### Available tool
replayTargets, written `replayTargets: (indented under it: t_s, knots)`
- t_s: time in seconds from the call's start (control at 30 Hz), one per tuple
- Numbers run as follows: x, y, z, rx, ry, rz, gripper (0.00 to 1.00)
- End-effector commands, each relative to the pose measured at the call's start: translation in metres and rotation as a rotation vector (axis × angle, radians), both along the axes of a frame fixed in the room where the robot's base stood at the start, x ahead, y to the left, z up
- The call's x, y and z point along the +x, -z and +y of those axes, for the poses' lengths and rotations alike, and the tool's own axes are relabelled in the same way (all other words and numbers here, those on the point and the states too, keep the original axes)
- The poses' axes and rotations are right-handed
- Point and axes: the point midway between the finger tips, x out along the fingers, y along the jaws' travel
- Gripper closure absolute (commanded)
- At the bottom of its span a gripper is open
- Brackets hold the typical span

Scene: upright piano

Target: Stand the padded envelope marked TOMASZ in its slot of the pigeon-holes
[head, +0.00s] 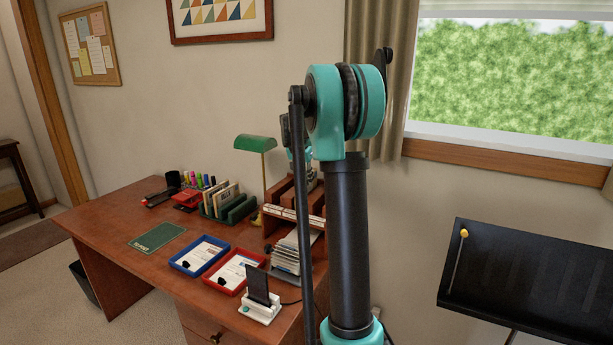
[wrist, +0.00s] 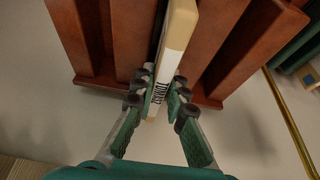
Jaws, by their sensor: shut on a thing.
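The padded envelope (wrist: 178,32) is a cream slab seen nearly edge-on in the wrist view. A white label with dark letters, partly covered, shows on its side. My gripper (wrist: 161,93) is shut on its near end. The far part of the envelope lies between reddish-brown wooden dividers of the pigeon-holes (wrist: 232,50); I cannot tell how deep it is or whether it touches the slot floor. In the head view the pigeon-holes (head: 273,194) stand at the back right of the desk, partly behind my arm, which hides the gripper's jaws and the envelope.
The desk (head: 110,225) carries a blue tray (head: 178,265), a red tray (head: 213,284), a phone stand (head: 262,313), a green file rack (head: 240,211) and a green lamp (head: 256,143). The lamp's brass stem (wrist: 292,125) passes right of my gripper. A music stand (head: 530,280) is at right.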

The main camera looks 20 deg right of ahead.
Motion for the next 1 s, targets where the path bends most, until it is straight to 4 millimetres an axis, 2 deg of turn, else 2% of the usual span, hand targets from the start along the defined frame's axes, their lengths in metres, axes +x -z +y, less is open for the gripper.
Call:
replayTargets:
  t_s: [0.3,0.33,0.5,0.83,1.0]
  knots:
    - [0.0,0.001,0.0,0.0,0.0,0.0,1.0]
    - [0.0,0.001,0.0,0.0,0.0,0.0,0.83]
    - [0.0,0.001,0.0,0.0,0.0,0.0,0.63]
    - [-0.001,-0.001,0.001,0.0,0.0,0.0,0.63]
    - [-0.006,-0.018,0.006,0.0,-0.001,0.0,0.63]
